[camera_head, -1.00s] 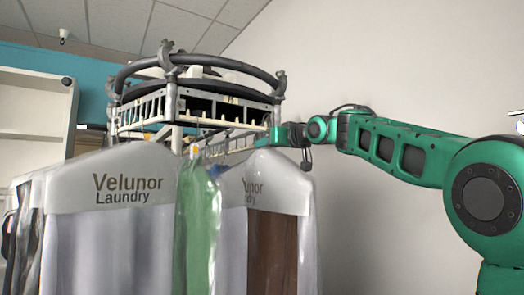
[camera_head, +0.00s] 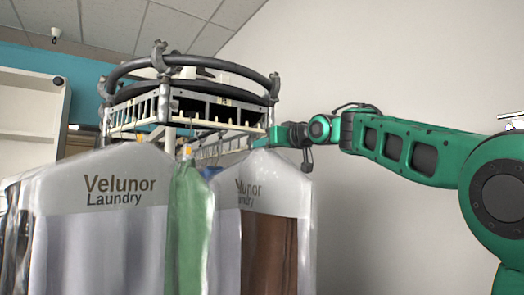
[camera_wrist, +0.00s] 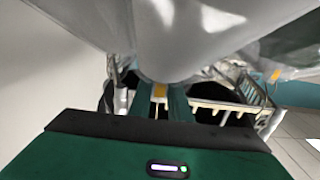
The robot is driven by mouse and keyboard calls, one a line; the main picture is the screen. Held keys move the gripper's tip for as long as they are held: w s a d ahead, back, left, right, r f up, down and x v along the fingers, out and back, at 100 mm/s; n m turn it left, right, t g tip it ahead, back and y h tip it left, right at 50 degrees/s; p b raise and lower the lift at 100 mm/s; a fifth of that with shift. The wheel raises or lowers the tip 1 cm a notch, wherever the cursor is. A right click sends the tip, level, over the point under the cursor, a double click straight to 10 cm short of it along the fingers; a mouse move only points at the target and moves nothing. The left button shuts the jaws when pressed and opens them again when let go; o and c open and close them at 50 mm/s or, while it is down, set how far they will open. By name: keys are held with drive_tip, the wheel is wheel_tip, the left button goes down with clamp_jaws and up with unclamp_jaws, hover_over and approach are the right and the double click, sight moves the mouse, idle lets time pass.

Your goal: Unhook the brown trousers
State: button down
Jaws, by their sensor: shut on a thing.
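The brown trousers (camera_head: 270,255) hang in a clear garment bag with a white "Velunor Laundry" top (camera_head: 275,185), at the right end of the rail (camera_head: 180,118). My gripper (camera_head: 272,138) is at the top of this bag, at hanger-hook height, its fingertips small and partly hidden.
A green garment (camera_head: 190,225) and another bagged garment (camera_head: 100,210) hang close on the left. Dark curved bars (camera_head: 195,65) stand above the rail. White shelving (camera_head: 30,115) is behind at left. The wall side at right is free.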

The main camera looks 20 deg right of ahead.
drive_tip(key=shift+s+r, duration=0.1)
drive_tip(key=shift+s, duration=0.05)
drive_tip(key=v, duration=4.1)
drive_tip(key=shift+s+d, duration=0.2)
drive_tip(key=shift+d, duration=0.05)
idle(1.1)
